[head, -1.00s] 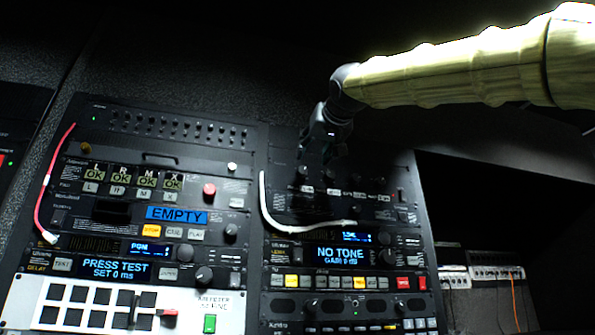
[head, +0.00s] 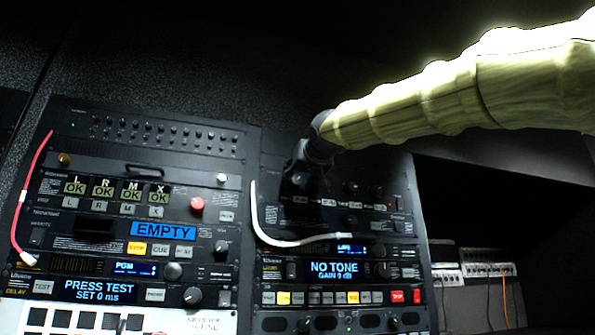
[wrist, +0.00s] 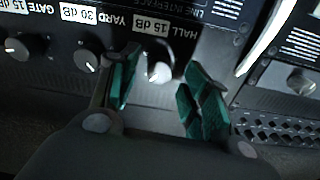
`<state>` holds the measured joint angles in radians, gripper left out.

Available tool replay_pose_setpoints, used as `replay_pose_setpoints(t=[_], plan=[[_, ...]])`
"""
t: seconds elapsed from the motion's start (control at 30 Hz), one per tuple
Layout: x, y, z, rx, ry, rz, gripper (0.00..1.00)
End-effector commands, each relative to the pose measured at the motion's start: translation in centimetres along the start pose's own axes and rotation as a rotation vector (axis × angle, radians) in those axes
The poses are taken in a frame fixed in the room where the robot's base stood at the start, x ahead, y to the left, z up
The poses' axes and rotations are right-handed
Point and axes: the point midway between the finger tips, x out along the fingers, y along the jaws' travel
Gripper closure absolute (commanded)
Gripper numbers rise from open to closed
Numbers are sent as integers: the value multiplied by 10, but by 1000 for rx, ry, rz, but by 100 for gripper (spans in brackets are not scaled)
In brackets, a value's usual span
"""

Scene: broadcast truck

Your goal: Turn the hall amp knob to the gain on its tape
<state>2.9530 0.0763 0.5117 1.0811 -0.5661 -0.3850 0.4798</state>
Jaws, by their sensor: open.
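The hall amp knob (wrist: 160,72) is a small, brightly lit knob in the wrist view, below a white tape (wrist: 163,28) that reads, upside down, "HALL 15 dB". My gripper (wrist: 160,93) is open, with one green fingertip on each side of the knob. In the head view my gripper (head: 299,180) is dark against the upper right rack and hides the knob. The display (head: 335,270) below reads "NO TONE" and a gain whose digit is unclear.
The yard knob (wrist: 88,60), taped "30 dB", sits just left of the left finger, with the gate knob (wrist: 17,48) farther left. A white cable (head: 257,215) hangs beside my gripper and crosses the wrist view's upper right. Another knob (wrist: 301,81) is at right.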

Motion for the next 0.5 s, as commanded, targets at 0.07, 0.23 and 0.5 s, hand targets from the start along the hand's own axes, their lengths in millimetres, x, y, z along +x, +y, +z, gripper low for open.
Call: replay_pose_setpoints(t=[0.07, 0.23, 0.5], plan=[[4, -1, -4, -1, -2, 0, 53], [12, 0, -4, -1, -1, 0, 53], [17, 1, -2, 1, 2, 2, 53]])
